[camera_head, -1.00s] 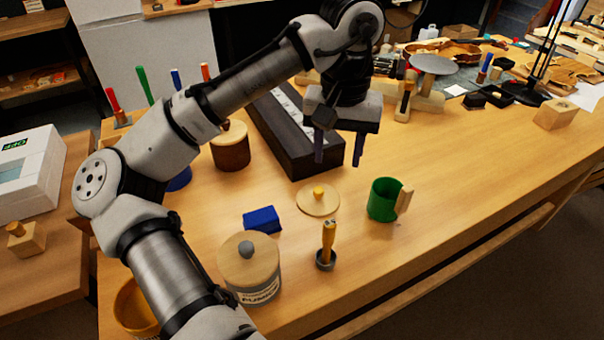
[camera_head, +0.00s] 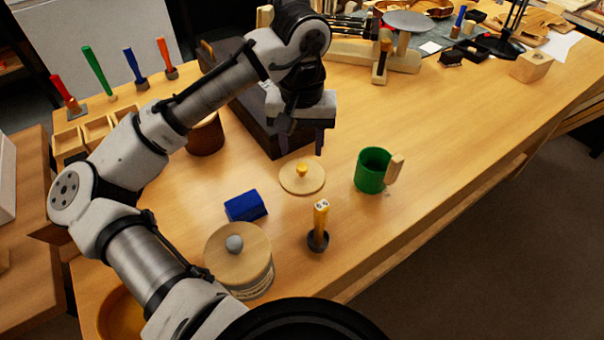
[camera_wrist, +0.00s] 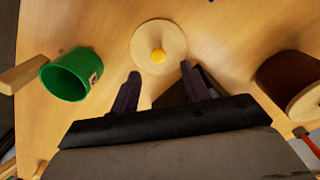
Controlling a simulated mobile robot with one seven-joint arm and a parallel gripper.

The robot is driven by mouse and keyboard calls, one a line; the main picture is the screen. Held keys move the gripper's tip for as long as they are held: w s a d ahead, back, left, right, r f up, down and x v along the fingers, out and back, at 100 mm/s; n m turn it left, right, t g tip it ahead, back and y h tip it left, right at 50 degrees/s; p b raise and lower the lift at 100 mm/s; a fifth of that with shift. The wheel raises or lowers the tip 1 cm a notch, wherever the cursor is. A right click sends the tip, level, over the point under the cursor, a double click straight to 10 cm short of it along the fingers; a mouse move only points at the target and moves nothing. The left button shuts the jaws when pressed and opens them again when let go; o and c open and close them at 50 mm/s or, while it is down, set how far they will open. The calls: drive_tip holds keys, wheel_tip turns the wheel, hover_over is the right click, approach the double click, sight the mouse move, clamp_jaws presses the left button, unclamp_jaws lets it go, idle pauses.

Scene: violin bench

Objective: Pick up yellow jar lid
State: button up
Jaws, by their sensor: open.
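The yellow jar lid (camera_head: 302,178) is a round, light wooden disc with a yellow knob, lying flat on the bench. In the wrist view the lid (camera_wrist: 146,45) lies just ahead of the fingertips, with its knob roughly in line with the gap between them. My gripper (camera_head: 304,143) points down above the bench, behind the lid in the head view. Its two dark fingers are apart with nothing between them, as the wrist view of the gripper (camera_wrist: 160,76) also shows. The gripper does not touch the lid.
A green mug (camera_head: 370,172) stands right of the lid. A blue block (camera_head: 246,206), a yellow-handled tool (camera_head: 319,228) and a grey-knobbed jar (camera_head: 240,262) stand in front. A dark long box (camera_head: 277,139) and a brown jar (camera_head: 207,139) lie behind. The bench's right side is fairly clear.

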sight(302, 166)
wheel_tip(302, 166, down, 5)
drive_tip(key=shift+s+d+f, duration=0.1)
drive_tip(key=shift+s+f, duration=0.05)
clamp_jaws()
idle(0.4)
